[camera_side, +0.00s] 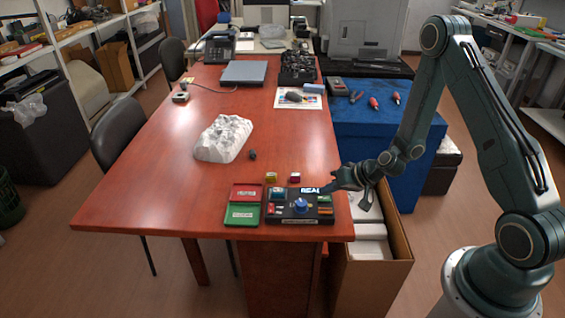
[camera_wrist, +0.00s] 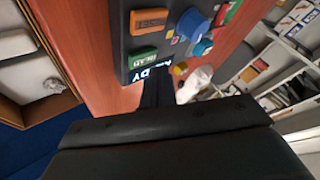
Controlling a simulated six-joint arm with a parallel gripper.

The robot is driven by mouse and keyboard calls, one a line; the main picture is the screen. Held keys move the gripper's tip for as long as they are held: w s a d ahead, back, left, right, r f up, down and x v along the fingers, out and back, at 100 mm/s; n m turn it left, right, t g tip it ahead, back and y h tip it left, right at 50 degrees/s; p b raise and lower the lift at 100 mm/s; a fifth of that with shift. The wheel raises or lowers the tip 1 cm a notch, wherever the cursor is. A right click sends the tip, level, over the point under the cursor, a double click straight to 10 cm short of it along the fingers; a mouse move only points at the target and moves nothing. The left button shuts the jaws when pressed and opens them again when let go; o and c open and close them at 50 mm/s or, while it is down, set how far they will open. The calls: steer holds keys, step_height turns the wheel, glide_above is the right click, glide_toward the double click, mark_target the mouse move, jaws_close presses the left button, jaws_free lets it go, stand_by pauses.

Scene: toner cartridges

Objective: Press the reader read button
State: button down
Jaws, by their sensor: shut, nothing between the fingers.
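The reader (camera_side: 283,216) is a dark box near the front edge of the table, with a blue knob (camera_side: 301,204) and a lit screen (camera_side: 310,190) that my gripper partly covers. In the wrist view the green READ button (camera_wrist: 142,57) sits beside an orange button (camera_wrist: 150,20), with the blue knob (camera_wrist: 193,22) across from them. The lit screen (camera_wrist: 137,82) shows letters ending in "DY". My gripper (camera_side: 325,189) is shut and empty, at the reader's back right. In the wrist view its dark fingertips (camera_wrist: 158,88) are near the READ button; contact cannot be told.
A red tray (camera_side: 246,192) and a green tray (camera_side: 242,214) lie left of the reader. Two small blocks, yellow (camera_side: 271,177) and red (camera_side: 295,177), lie behind it. A white lumpy object (camera_side: 223,138) is farther back. An open cardboard box (camera_side: 375,275) stands right of the table.

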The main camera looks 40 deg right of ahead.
mark_target(328, 200)
steer(key=shift+f, duration=0.2)
steer(key=shift+f, duration=0.25)
steer(key=shift+f, duration=0.45)
stand_by(0.9)
steer(key=shift+r, duration=0.15)
stand_by(0.3)
steer(key=shift+r, duration=0.75)
steer(key=shift+r, duration=2.5)
steer(key=shift+r, duration=0.1)
